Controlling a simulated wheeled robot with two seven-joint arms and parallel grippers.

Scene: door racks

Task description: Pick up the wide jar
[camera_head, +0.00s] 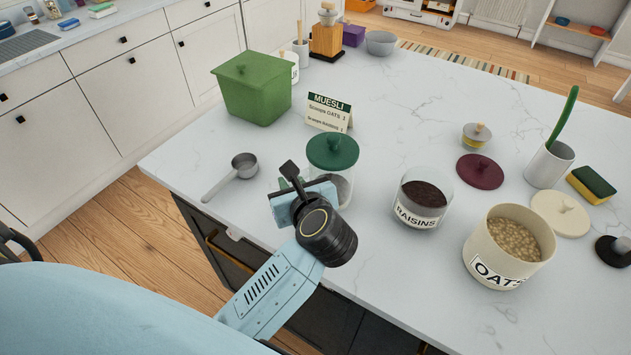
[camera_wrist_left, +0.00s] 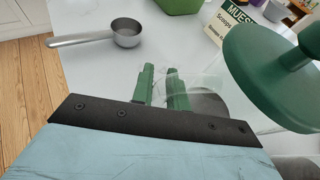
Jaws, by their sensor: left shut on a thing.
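A clear glass jar (camera_head: 343,186) with a dark green knobbed lid (camera_head: 333,151) stands on the white counter, partly hidden behind my left gripper (camera_head: 309,188). In the left wrist view the green lid (camera_wrist_left: 270,68) hangs over the right side, and the two green fingers (camera_wrist_left: 164,88) are close together on a clear piece at the jar's near side. The glass is hard to make out there. Whether the jar is lifted off the counter I cannot tell. A glass jar labelled RAISINS (camera_head: 422,201) and a wider cream jar labelled OATS (camera_head: 508,247) stand open to the right.
A metal scoop (camera_head: 231,177) lies left of my gripper. A green bin (camera_head: 252,88) and a MUESLI card (camera_head: 328,113) stand behind. A maroon lid (camera_head: 480,171), cream lid (camera_head: 560,213), white cup (camera_head: 549,164) and sponge (camera_head: 591,185) are at right. The counter's front edge runs below my arm.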

